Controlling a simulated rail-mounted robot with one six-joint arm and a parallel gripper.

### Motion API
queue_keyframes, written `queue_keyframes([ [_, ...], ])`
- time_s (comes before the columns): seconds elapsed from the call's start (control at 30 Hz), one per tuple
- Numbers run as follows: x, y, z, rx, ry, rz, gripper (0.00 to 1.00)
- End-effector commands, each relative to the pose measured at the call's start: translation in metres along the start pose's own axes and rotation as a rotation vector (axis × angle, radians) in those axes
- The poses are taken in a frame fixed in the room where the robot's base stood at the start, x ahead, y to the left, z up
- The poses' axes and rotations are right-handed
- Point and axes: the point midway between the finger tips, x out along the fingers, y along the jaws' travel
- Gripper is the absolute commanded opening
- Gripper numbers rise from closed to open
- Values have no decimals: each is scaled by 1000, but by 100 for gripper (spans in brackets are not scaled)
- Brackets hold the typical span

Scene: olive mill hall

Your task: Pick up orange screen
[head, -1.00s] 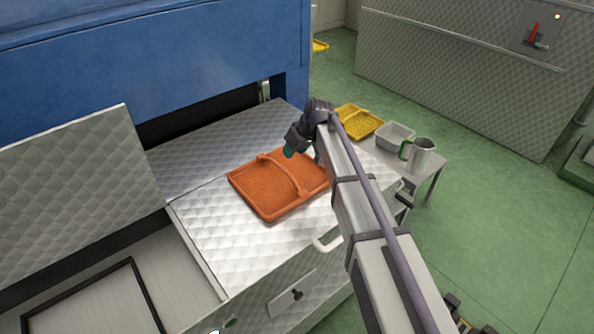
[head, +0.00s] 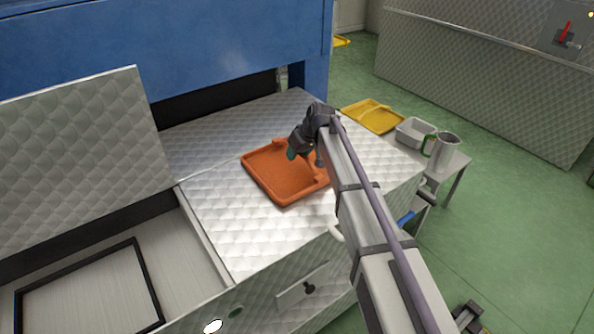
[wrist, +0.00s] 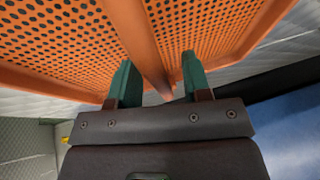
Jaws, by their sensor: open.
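The orange screen (head: 278,182), a perforated tray with a raised rim and a bar handle across it, lies on the quilted metal top. My gripper (head: 300,155) is over its far right part in the head view, and the handle is mostly hidden there. In the wrist view the orange screen (wrist: 60,40) fills the upper part. The two green fingers of my gripper (wrist: 158,68) are apart, one on each side of the handle (wrist: 143,40). I cannot tell whether they touch it. Nothing is held.
The quilted metal top (head: 235,235) has free room around the screen. A raised quilted panel (head: 80,160) and an open bay stand at the left, a blue machine body (head: 180,45) behind. A yellow screen (head: 372,115), grey tub (head: 415,132) and metal jug (head: 445,150) are at the right.

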Motion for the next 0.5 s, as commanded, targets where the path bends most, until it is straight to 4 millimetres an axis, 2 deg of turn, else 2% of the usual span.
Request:
queue_keyframes([
  [0.07, -2, 0, 0, 0, 0, 0, 44],
  [0.5, -2, 0, 0, 0, 0, 0, 3],
])
